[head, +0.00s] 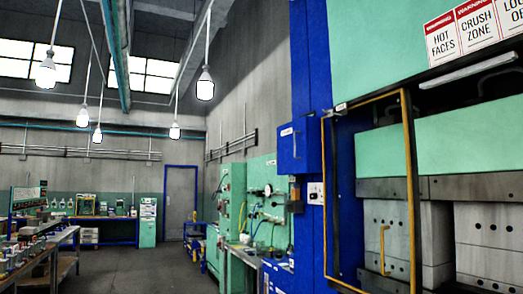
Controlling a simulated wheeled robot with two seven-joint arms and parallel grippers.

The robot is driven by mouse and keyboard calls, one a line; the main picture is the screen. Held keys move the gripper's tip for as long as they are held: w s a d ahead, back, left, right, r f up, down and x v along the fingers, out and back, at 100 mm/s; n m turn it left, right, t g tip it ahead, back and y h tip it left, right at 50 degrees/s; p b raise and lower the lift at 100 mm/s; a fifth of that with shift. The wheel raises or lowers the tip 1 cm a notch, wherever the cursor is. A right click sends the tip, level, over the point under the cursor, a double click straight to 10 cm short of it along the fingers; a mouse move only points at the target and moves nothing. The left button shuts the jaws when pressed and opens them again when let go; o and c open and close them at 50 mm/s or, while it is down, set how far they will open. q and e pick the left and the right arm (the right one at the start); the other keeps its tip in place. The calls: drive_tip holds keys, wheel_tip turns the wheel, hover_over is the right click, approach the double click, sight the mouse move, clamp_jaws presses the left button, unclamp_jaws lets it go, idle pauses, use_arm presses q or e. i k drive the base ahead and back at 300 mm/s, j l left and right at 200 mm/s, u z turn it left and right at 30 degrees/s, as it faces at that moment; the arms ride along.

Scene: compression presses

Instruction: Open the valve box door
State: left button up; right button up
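A blue box (307,146), which looks like the valve box, is mounted on the blue press column right of the picture's middle.
A large press with a yellow-edged guard frame (410,190) and warning signs (472,33) stands at right. A small switch plate (315,193) is below the box. Green equipment (232,208) and a workbench stand left of it. The grey floor (125,265) at left-centre is open.

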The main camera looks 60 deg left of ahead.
sight(292, 158)
drive_tip(key=u, duration=1.65)
drive_tip(key=i+j+z, duration=0.35)
drive_tip(key=i+j, duration=0.5)
drive_tip(key=i, duration=0.5)
drive_tip(key=i+j+z, duration=0.35)
drive_tip(key=i+j, duration=0.85)
drive_tip(key=i, duration=0.05)
